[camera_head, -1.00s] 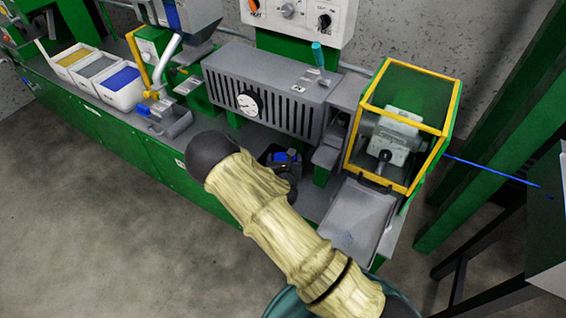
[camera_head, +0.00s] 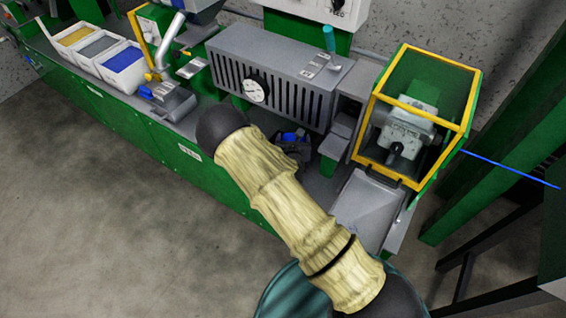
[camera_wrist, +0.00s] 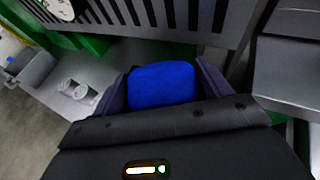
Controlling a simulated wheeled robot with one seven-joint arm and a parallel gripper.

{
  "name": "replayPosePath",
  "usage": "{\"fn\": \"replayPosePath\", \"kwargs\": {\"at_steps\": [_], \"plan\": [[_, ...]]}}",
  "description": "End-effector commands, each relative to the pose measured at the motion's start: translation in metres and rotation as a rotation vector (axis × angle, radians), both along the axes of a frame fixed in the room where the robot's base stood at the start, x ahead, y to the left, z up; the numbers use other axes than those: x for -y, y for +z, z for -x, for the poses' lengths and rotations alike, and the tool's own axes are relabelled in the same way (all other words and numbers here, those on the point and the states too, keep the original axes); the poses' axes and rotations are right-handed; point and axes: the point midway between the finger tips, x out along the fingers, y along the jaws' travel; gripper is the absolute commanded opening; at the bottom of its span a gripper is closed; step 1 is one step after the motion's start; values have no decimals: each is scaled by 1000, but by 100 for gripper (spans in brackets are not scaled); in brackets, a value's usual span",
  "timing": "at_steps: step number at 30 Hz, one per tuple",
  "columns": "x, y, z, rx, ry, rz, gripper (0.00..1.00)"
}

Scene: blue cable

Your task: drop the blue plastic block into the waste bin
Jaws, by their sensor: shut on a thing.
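The blue plastic block (camera_wrist: 162,83) is held between the two fingers of my gripper (camera_wrist: 165,88) in the wrist view, filling the gap between them. In the head view, my gripper (camera_head: 291,143) is partly hidden behind my own arm, with a little of the blue block (camera_head: 289,137) showing. It is in front of the slotted grey machine housing. I cannot pick out the waste bin with certainty in either view.
The slotted grey housing (camera_head: 285,75) with a gauge stands behind the gripper. A yellow-framed guard box (camera_head: 468,95) stands to its right, above a grey metal chute (camera_head: 366,213). White trays with yellow, grey and blue material (camera_head: 122,78) sit at left. Open floor (camera_head: 90,210) lies in front.

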Motion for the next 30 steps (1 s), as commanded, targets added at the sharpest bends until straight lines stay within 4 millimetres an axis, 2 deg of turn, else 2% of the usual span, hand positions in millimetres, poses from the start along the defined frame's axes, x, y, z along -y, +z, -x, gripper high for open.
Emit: {"fn": "replayPosePath", "kwargs": {"at_steps": [1,9,22,23,24,26,30], "plan": [[-5,-10,1,0,8,-2,48],[-14,-38,2,3,23,-3,48],[-12,-44,2,2,19,-1,48],[-11,-44,2,2,18,-1,83],[-11,-44,2,2,18,-1,91],[-11,-44,2,1,18,-2,100],[-11,-44,2,1,17,-1,100]]}}
